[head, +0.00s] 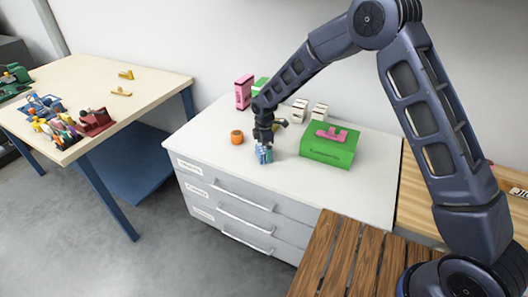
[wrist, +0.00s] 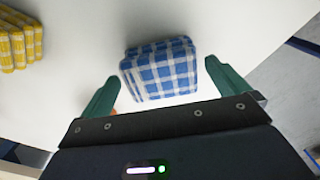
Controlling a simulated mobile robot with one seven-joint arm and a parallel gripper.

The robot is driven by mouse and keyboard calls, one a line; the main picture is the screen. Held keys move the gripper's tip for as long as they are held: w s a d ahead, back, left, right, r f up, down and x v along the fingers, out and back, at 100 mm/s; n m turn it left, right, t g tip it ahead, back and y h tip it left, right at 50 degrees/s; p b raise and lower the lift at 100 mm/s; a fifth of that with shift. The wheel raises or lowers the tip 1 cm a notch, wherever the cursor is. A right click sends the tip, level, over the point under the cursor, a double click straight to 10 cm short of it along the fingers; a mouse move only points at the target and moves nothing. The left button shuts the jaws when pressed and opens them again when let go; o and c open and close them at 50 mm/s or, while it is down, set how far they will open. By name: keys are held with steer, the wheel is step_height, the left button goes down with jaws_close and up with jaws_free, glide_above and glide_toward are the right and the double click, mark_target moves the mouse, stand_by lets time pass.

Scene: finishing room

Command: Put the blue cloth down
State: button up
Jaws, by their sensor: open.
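The blue cloth (wrist: 160,70) is a folded blue-and-white checked bundle on the white top of the drawer cabinet (head: 215,140). In the wrist view it lies between and just ahead of the fingertips of my gripper (wrist: 160,80). The two green fingers stand apart, with a gap visible on each side of the cloth. In the head view the cloth (head: 264,154) shows small, right under my gripper (head: 264,144), which partly covers it.
A green box (head: 328,152) with a pink item on top stands to the right. An orange round object (head: 237,137) is to the left. A pink box (head: 243,92) stands behind. A yellow checked cloth (wrist: 18,45) lies at the wrist view's upper left. The cabinet top's front left is clear.

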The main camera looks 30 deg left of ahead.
mark_target(264, 148)
step_height(264, 148, up, 10)
stand_by(0.4)
steer(key=shift+f, duration=0.1)
steer(key=w+d+r+m+t, duration=0.1)
steer(key=w+d+r+m, duration=0.2)
steer(key=w+d+r, duration=0.35)
steer(key=w+d+r+m, duration=0.3)
steer(key=d+r, duration=0.4)
steer(key=d, duration=0.4)
steer(key=d+r+m+t, duration=0.1)
steer(key=d+r+m, duration=0.3)
steer(key=d, duration=0.6)
steer(key=d+r+m, duration=0.3)
steer(key=d+r, duration=0.4)
steer(key=d, duration=0.4)
steer(key=s+d+r+m+t, duration=0.1)
steer(key=s+d+r+m, duration=0.2)
steer(key=d, duration=0.6)
steer(key=s+d+r+m, duration=0.1)
steer(key=s+d+m, duration=0.3)
steer(key=d, duration=0.4)
steer(key=s+d+f+m+t, duration=0.1)
steer(key=s+d+m, duration=0.6)
steer(key=s+d, duration=0.4)
steer(key=shift+s+d+f+t, duration=0.3)
steer(key=shift+s+f, duration=0.1)
steer(key=shift+s, duration=0.45)
